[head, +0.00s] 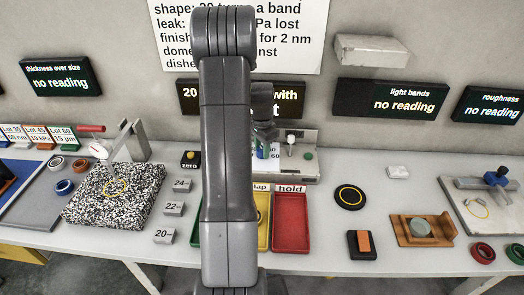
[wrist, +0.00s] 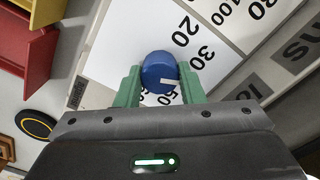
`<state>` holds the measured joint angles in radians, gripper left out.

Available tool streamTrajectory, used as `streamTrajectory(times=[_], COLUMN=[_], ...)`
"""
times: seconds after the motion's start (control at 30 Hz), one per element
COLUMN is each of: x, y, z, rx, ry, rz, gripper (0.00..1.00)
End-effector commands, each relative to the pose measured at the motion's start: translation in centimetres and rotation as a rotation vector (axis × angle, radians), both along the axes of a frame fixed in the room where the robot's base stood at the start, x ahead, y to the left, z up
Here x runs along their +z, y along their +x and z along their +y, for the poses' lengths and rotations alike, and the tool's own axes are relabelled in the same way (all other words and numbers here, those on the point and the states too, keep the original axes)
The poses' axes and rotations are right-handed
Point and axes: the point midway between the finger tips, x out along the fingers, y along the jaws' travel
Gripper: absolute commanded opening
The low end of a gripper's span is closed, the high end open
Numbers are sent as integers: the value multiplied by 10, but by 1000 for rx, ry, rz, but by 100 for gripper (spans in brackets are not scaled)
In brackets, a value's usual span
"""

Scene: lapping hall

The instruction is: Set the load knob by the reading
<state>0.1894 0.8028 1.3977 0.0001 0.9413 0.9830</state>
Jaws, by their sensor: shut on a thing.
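The load knob (wrist: 158,68) is round and blue with a pale pointer mark, seen in the wrist view. My gripper (wrist: 161,80) has its two green fingers closed on either side of it. The mark points to the right. The white dial plate (wrist: 115,40) around it carries printed numbers including 20, 30 and 50; the 50 is partly covered by the knob and a finger. In the head view my arm hides most of the knob's station (head: 300,167). A dark display (head: 290,97) behind the arm shows "20" and "with"; its middle is hidden.
The thickness display (head: 60,75), light bands display (head: 390,99) and roughness display (head: 488,105) say "no reading". A red hold tray (head: 290,225) and a yellow lap tray (head: 263,222) lie in front. A speckled block (head: 113,193) is left, a black disc (head: 350,197) right.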

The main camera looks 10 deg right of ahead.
Motion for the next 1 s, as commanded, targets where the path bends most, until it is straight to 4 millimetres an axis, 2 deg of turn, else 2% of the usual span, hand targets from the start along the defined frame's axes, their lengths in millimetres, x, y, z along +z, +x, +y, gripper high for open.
streamTrajectory(times=[0.2, 0.5, 1.0], x=[0, 0, 1], y=[0, 1, 1], z=[0, 0, 0], rx=[-179, -348, -417], ry=[-1, -1, -1], rz=[-1, -3, -2], gripper=[12, 12, 12])
